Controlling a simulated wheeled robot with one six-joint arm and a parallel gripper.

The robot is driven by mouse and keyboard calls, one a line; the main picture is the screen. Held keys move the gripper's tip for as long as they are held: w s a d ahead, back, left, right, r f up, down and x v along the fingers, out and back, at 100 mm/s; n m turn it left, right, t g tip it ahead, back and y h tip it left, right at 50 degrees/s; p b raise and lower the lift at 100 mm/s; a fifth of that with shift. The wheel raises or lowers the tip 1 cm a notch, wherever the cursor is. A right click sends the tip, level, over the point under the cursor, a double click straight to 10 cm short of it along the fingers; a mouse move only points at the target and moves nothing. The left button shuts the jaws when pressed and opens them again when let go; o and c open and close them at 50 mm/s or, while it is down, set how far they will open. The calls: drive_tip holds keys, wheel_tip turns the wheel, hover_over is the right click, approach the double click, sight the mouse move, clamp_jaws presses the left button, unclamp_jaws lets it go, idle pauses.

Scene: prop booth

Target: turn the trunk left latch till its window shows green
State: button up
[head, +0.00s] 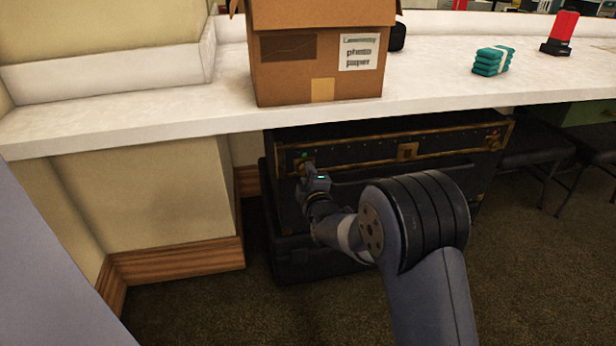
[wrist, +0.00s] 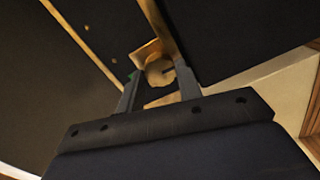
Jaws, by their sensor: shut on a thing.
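The black trunk (head: 350,152) with brass trim is under the counter, on top of another dark case. Its left latch (wrist: 158,72) is a brass knob in the wrist view, and my gripper (wrist: 158,84) is shut on it with one finger on each side. In the head view my gripper (head: 308,174) is at the trunk's front left corner and hides most of this latch. A small green spot, the left latch's window (head: 304,155), shows just above my gripper. A reddish spot shows by the right latch (head: 494,138). A brass centre clasp (head: 407,152) sits between them.
The white counter (head: 180,122) overhangs the trunk closely. On it are a cardboard box (head: 320,85), a teal bundle (head: 492,61) and a red lamp (head: 563,30). A beige panel (head: 150,200) stands left of the trunk. Dark chairs (head: 535,155) stand at right.

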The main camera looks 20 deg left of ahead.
drive_tip(key=o, duration=1)
drive_tip(key=shift+c, duration=0.2)
drive_tip(key=shift+s, duration=0.1)
drive_tip(key=p+v, duration=0.3)
drive_tip(key=v, duration=0.7)
drive_tip(key=shift+s, duration=0.25)
drive_tip(key=shift+d, duration=0.1)
drive_tip(key=b+x, duration=0.3)
drive_tip(key=x, duration=0.7)
drive_tip(key=shift+w, duration=0.35)
drive_tip(key=shift+s, duration=0.1)
